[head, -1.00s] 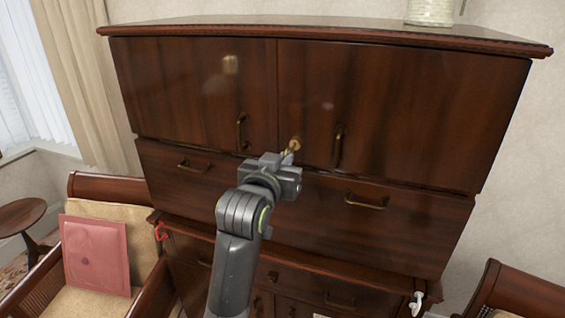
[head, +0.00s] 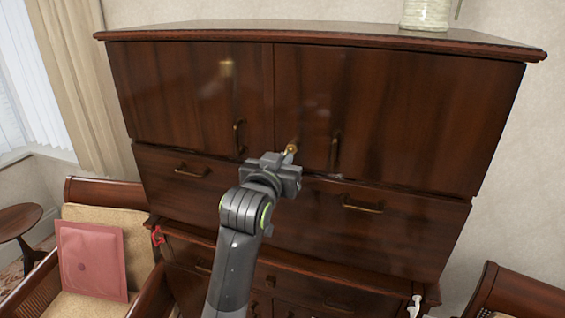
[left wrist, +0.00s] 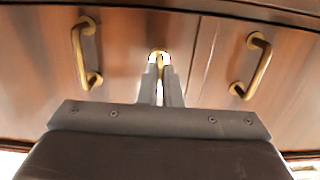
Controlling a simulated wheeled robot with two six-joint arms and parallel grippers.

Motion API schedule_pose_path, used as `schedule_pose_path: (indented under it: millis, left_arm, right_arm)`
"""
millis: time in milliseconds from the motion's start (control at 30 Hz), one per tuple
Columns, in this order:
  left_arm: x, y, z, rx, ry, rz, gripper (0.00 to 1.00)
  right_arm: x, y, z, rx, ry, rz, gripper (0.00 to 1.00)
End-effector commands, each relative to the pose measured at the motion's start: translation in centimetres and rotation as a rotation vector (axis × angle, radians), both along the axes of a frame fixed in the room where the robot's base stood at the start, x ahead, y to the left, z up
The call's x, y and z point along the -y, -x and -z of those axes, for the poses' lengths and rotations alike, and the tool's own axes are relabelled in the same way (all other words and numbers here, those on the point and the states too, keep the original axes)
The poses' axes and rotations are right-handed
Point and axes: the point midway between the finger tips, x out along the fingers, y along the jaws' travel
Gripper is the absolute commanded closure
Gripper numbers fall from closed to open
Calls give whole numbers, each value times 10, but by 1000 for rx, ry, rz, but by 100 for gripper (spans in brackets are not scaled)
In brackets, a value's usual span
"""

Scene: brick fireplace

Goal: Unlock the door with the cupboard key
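The dark wooden cupboard (head: 400,110) has two upper doors with brass handles and fills the middle of the head view. My left gripper (head: 286,160) is in front of the lower part of the doors, close to the seam between them. A small brass key (head: 291,149) shows just past its fingertips. In the left wrist view the fingers (left wrist: 160,75) are close together around the brass key (left wrist: 158,55), with a door handle on each side. The key's tip and any keyhole are hidden, so I cannot tell whether it is inserted. My right gripper is not in view.
Another chair (head: 515,292) is at the lower right. A pale jar (head: 427,14) stands on the cupboard top. Drawers with brass handles (head: 362,205) lie below the doors.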

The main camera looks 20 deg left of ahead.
Motion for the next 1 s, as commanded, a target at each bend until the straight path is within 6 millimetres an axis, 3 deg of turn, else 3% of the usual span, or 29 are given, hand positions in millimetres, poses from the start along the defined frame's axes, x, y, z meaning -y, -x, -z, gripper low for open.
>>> schedule_pose_path:
  millis: [300, 600, 1000]
  left_arm:
    - [0, -1, 0, 1, -10, 0, 100]
    - [0, -1, 0, 8, -211, 0, 100]
    - [1, -1, 0, 10, -280, 0, 100]
  right_arm:
    - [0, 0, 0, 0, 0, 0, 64]
    - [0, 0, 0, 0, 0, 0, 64]
    - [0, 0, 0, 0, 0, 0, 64]
